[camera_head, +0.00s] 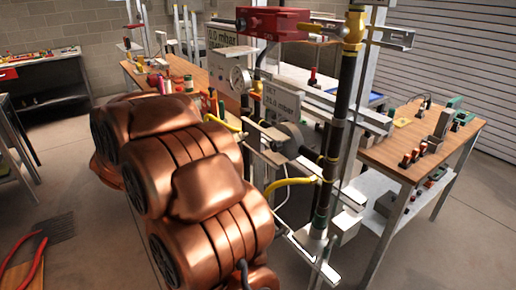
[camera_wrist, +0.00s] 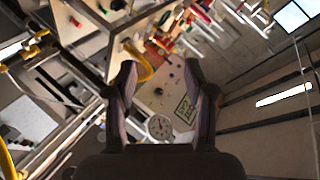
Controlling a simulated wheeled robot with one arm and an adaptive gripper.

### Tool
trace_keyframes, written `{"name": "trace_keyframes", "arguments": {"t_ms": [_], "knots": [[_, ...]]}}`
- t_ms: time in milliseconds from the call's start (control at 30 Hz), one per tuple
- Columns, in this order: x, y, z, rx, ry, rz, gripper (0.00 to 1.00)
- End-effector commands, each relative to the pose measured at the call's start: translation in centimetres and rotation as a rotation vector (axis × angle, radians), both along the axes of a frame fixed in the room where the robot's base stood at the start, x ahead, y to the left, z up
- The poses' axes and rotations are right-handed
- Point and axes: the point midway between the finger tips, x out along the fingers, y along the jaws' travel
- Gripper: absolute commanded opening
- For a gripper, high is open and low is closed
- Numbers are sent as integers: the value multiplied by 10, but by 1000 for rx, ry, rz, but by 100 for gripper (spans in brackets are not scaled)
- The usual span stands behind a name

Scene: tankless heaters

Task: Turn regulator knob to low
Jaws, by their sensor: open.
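My gripper (camera_wrist: 165,95) is open in the wrist view, with two dark fingers apart and nothing held between them. Beyond the fingers are a small round dial (camera_wrist: 160,127), a green-framed label (camera_wrist: 186,108) and a yellow hose (camera_wrist: 140,66). My copper-coloured arm fills the left foreground of the head view, and my gripper does not show there.
A black vertical pipe (camera_head: 345,88) with brass fittings stands right of the arm. A pressure gauge (camera_head: 240,79) and a red box (camera_head: 280,22) are on the rig. A yellow hose (camera_head: 292,183) crosses low. A wooden workbench (camera_head: 405,125) with small parts stands at the right.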

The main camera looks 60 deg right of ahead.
Motion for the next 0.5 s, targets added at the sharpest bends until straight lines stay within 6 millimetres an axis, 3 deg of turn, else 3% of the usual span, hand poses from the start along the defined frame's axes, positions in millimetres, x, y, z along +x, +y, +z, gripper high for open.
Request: {"name": "trace_keyframes", "arguments": {"t_ms": [33,100,200,333,500], "knots": [[-15,-30,-6,-21,-15,-110,53],[-42,-69,-10,-63,-35,-267,53],[-90,-114,-15,-131,-47,-489,53],[-160,-152,-23,-233,-33,-757,53],[-235,-169,-25,-357,10,-1019,53]]}}
